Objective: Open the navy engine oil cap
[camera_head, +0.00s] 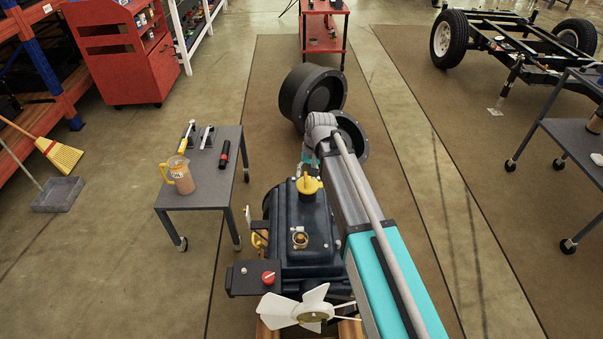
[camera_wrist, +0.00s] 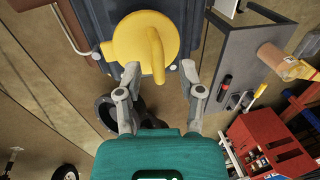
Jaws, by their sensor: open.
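The navy engine (camera_head: 287,215) stands at the centre of the head view. A yellow cap (camera_head: 308,185) with a raised grip bar sits at the far part of its top. In the wrist view the yellow cap (camera_wrist: 128,42) fills the top centre, with its bar toward my gripper. My gripper (camera_wrist: 161,69) is open, one fingertip on each side of the cap's lower part; I cannot tell whether they touch it. A round metal-rimmed fitting (camera_head: 299,239) is nearer on the engine top; its inside is unclear. My arm hides the engine's right side.
A grey table (camera_head: 205,186) left of the engine holds a yellow-handled jug (camera_head: 178,175) and tools. A white fan (camera_head: 305,306) and a red knob (camera_head: 268,278) are at the engine's near end. Dark round housings (camera_head: 312,92) lie beyond.

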